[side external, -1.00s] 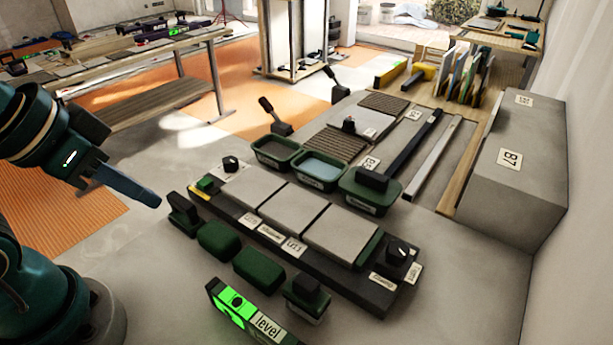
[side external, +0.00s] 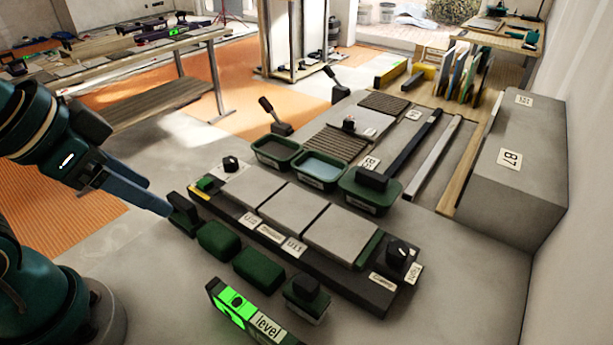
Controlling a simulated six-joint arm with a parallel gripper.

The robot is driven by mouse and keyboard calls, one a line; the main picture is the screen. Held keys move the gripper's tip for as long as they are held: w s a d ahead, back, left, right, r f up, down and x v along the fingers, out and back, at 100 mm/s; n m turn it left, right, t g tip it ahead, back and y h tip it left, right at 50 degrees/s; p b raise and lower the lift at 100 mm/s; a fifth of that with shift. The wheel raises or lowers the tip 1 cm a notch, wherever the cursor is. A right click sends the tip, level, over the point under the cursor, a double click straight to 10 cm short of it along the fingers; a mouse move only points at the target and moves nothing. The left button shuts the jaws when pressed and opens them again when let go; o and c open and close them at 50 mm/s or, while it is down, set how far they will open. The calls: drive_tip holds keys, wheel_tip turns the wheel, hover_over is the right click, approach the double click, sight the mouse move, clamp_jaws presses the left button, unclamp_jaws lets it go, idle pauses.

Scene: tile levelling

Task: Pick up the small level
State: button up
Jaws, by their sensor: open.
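The small level (side external: 242,313) is a dark bar with bright green panels and a white "level" label. It lies at the bottom of the side view, in front of the dark rail, and its right end is near the lower frame edge. My gripper (side external: 160,203) is at the left, up and to the left of the level and apart from it. Its blue-grey fingers point down to the right, beside a dark green handled block (side external: 183,214). It is open and nothing shows between the fingers. I cannot tell whether it touches that block.
Dark green blocks (side external: 219,239) and a knobbed block (side external: 307,297) stand between the level and the dark rail (side external: 350,275) with grey tiles (side external: 341,233). Green tubs (side external: 321,170) stand behind. A large grey block (side external: 510,160) is at the right. The floor left of the level is clear.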

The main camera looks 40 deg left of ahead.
drive_tip(key=m, duration=0.2)
drive_tip(key=m+g, duration=0.6)
drive_tip(key=m, duration=0.8)
approach(222, 291)
wheel_tip(222, 291, down, 6)
drive_tip(key=shift+w+a+r, duration=0.1)
drive_tip(key=shift+f, duration=2.65)
clamp_jaws()
